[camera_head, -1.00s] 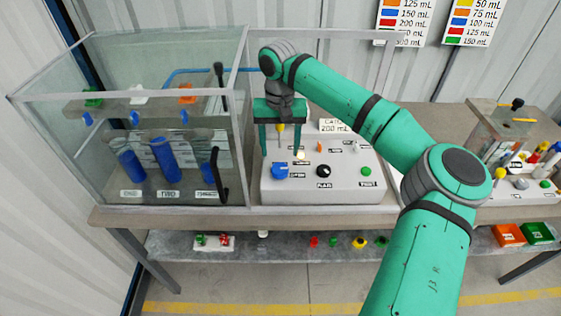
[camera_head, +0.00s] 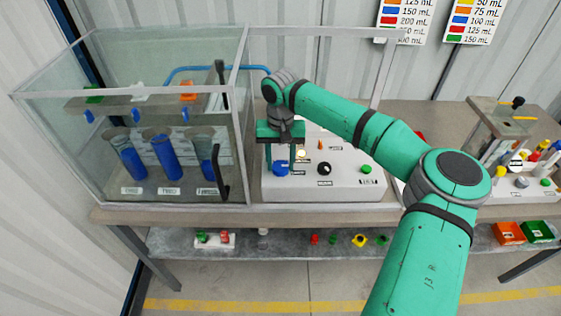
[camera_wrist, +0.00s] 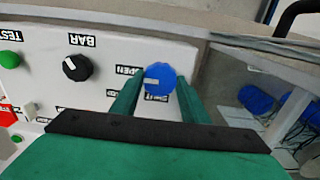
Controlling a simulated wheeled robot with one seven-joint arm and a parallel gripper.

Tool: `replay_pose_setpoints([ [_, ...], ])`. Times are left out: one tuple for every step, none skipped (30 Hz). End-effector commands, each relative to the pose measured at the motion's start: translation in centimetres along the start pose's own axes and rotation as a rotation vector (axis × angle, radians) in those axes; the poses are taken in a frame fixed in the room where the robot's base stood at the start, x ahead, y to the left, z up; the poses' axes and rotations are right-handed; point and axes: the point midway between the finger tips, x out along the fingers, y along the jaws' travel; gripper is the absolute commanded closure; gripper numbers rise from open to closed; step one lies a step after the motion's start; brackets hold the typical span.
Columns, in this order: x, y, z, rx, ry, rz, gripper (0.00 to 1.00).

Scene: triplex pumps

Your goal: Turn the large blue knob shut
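The large blue knob (camera_head: 281,168) sits at the front left of the white control panel (camera_head: 340,191). In the wrist view the blue knob (camera_wrist: 160,84) has a pale mark toward its left side, with an OPEN label at its left and another label partly hidden below it. My gripper (camera_head: 281,160) points down over the knob. In the wrist view the fingers of my gripper (camera_wrist: 160,86) stand on both sides of the knob, apart, with a small gap; I cannot tell if either finger touches it.
A black BAR knob (camera_head: 324,169) and a green button (camera_head: 366,170) are to the right on the panel. A glass-walled case (camera_head: 240,120) with blue cylinders (camera_head: 169,160) stands close on the left.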

Motion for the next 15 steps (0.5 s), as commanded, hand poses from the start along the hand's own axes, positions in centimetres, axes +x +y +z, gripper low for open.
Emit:
replay_pose_setpoints([
  [-0.02,0.01,0.01,0.0,0.0,0.001,0.81],
  [-0.02,0.01,0.0,0.0,0.0,0.001,0.81],
  [-0.03,0.0,0.01,0.0,0.0,0.001,0.81],
  [-0.03,0.0,0.01,-0.001,0.0,0.001,0.81],
  [-0.03,-0.01,0.01,-0.001,-0.001,0.001,0.81],
  [-0.03,-0.01,0.01,-0.004,-0.001,0.001,0.81],
  [-0.02,-0.02,0.01,-0.007,-0.001,0.001,0.81],
  [-0.02,-0.01,0.0,-0.01,-0.001,0.001,0.81],
  [-0.02,0.02,0.0,-0.017,0.0,0.001,0.81],
  [-0.01,0.03,-0.01,-0.024,0.0,0.001,0.81],
  [0.0,0.04,-0.02,-0.031,0.0,0.0,0.81],
  [0.01,0.01,-0.02,-0.045,0.0,-0.002,0.81],
  [0.02,0.02,-0.01,-0.057,0.0,-0.003,0.81],
  [0.03,0.06,-0.02,-0.07,0.0,-0.002,0.81],
  [0.02,0.04,-0.04,-0.091,0.001,-0.004,0.81],
])
